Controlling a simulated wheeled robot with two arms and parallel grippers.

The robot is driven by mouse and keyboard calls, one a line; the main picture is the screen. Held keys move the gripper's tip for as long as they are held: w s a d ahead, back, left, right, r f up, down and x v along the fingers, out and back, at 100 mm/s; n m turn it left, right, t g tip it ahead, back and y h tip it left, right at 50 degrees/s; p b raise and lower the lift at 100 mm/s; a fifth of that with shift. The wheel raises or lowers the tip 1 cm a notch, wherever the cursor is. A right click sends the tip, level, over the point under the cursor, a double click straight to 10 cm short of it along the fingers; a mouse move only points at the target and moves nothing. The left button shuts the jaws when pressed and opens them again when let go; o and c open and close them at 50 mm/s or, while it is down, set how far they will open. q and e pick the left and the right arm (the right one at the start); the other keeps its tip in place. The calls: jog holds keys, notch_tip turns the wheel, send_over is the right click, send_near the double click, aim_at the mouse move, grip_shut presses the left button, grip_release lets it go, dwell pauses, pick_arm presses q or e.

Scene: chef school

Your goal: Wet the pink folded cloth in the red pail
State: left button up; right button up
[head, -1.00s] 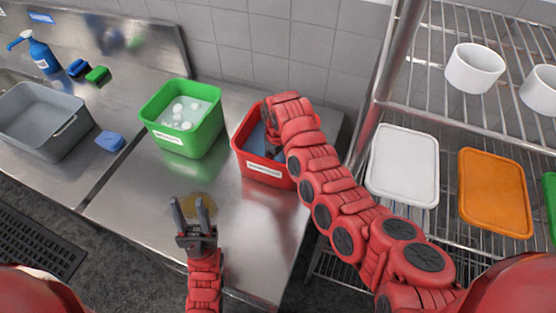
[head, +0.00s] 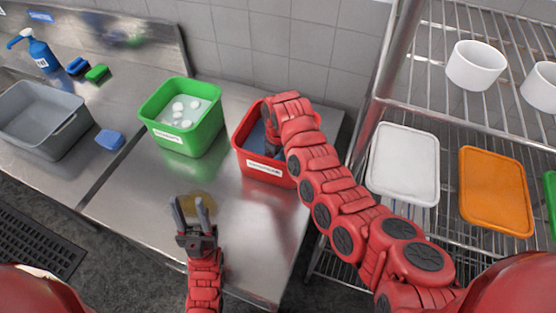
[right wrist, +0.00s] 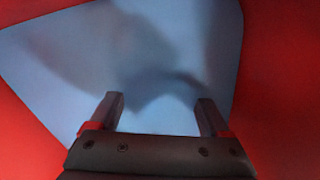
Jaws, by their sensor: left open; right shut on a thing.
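The red pail (head: 262,168) stands on the steel counter, with bluish liquid (right wrist: 190,55) inside. My right arm reaches over its rim, and my right gripper (right wrist: 160,98) is down inside it. The right fingers stand apart with a thing held between them, which I cannot make out in the liquid. No pink cloth shows in either view; the pail walls and my arm hide much of the inside. My left gripper (head: 190,205) is open and empty above the counter, in front of the green pail.
The green pail (head: 172,138) with foamy water stands left of the red pail. A grey tub (head: 62,140), blue sponge (head: 110,139) and blue pump bottle (head: 42,54) are further left. A wire rack (head: 385,75) stands close on the right.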

dwell(0.4)
jog(key=shift+r+p, duration=0.65)
jog(key=shift+r, duration=0.45)
notch_tip(320, 180, up, 2)
jog(key=shift+r+p, duration=0.1)
jog(key=shift+p, duration=0.25)
jog(key=shift+r+p, duration=0.3)
jog(key=shift+r, duration=1)
